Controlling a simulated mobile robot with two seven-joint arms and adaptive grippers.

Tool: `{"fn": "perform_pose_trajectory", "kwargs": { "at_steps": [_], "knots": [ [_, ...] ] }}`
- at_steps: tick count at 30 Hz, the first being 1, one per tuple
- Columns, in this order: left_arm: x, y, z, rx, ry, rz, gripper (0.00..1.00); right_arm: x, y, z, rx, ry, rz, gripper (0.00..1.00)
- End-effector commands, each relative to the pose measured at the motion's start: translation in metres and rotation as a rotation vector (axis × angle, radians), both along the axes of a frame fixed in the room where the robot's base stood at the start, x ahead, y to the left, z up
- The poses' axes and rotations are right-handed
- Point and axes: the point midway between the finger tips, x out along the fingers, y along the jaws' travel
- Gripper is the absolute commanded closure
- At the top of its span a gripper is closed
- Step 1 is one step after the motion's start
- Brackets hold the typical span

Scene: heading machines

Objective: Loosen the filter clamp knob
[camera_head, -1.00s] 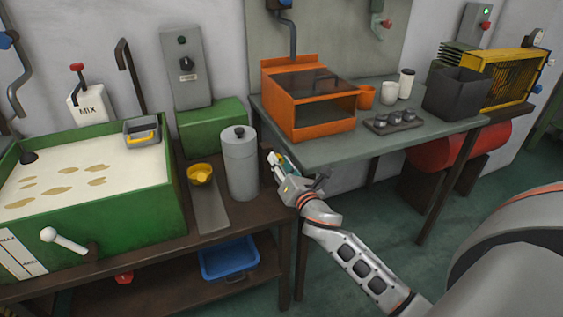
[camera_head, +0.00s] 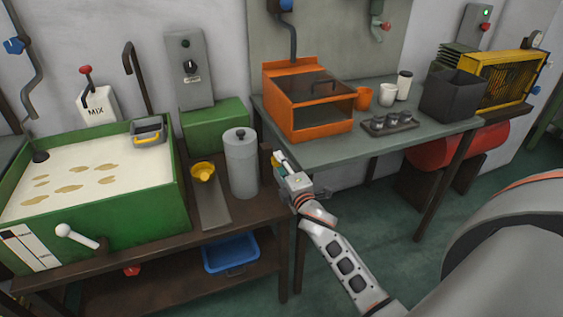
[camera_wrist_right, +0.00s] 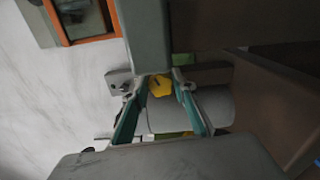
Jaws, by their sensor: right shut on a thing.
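My right gripper (camera_head: 279,160) is in the gap between the tall grey cylinder (camera_head: 241,163) and the grey table's left corner. In the right wrist view its two teal-lined fingers reach up to a small yellow knob (camera_wrist_right: 160,85). The gripper (camera_wrist_right: 161,82) is shut on this knob, which sits between the fingertips. A pale rounded body (camera_wrist_right: 210,108) shows behind the fingers; I cannot tell whether the knob is fixed to it. In the head view a bit of yellow shows at the fingertips, and the rest of the knob is hidden. My left gripper is out of view.
The grey table (camera_head: 330,152) carries an orange cabinet (camera_head: 308,128), cups and a small tray. A blue bin (camera_head: 231,254) sits below. The floor beside my right arm is open.

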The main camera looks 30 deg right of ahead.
Motion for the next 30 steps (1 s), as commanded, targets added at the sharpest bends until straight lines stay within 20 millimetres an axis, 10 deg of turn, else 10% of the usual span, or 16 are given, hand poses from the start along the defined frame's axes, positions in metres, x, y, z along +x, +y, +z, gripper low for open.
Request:
{"fn": "perform_pose_trajectory", "kwargs": {
  "at_steps": [30],
  "knots": [
    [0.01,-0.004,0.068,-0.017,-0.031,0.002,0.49,0.0,0.002,-0.003,0.953,-0.171,-0.001,0.95]
  ]
}}
